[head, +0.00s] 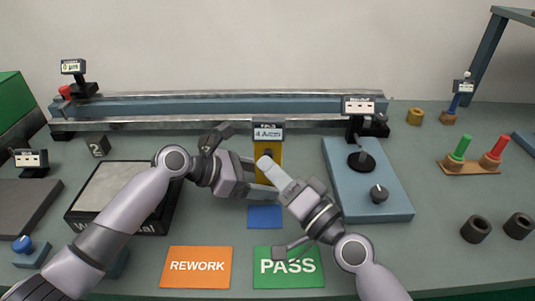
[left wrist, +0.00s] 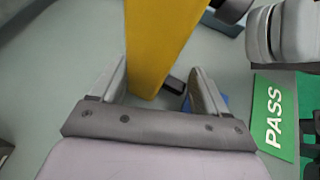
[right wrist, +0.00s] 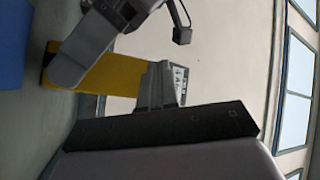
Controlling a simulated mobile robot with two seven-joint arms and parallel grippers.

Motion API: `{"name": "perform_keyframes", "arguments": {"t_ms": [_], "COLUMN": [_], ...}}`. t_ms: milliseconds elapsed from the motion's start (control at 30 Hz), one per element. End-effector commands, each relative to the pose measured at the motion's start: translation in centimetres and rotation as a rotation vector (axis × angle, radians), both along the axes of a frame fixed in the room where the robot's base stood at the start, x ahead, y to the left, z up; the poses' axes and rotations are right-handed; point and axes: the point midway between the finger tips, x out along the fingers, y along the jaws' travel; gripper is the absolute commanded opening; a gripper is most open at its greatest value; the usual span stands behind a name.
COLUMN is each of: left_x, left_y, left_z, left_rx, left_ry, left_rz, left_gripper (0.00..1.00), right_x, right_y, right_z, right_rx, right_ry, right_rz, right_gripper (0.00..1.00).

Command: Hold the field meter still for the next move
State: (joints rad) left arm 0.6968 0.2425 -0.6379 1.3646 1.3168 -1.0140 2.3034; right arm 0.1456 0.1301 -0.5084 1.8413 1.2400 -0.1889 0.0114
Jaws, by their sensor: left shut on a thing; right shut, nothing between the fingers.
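The field meter is a yellow upright body (head: 272,150) with a dark-framed display on top, in the middle of the table. My left gripper (head: 258,176) comes in from the left and is shut on the yellow body. In the left wrist view the yellow meter (left wrist: 160,40) stands between its two fingers. My right gripper (head: 268,166) is shut and empty, its tips close in front of the meter. In the right wrist view the meter (right wrist: 112,76) lies just beyond my right fingers; I cannot tell whether they touch it. The meter's lower part is partly hidden by the grippers.
A blue pad (head: 265,217), an orange REWORK mat (head: 196,267) and a green PASS mat (head: 289,268) lie in front. A blue fixture with knobs (head: 395,205) stands right, a dark-edged box (head: 100,190) left. A long rail (head: 215,108) runs behind.

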Motion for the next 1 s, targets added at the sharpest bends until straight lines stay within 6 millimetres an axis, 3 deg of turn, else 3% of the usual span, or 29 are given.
{"name": "perform_keyframes", "arguments": {"t_ms": [1000], "left_x": [0.0], "left_y": [0.03], "left_z": [-0.07], "left_rx": [0.002], "left_ry": [0.0], "left_rz": [0.0], "left_gripper": [0.58], "right_x": [0.72], "right_y": [0.02], "right_z": [-0.01], "right_rx": [0.001], "right_ry": [0.0], "right_rz": [0.002], "right_gripper": [0.0]}}
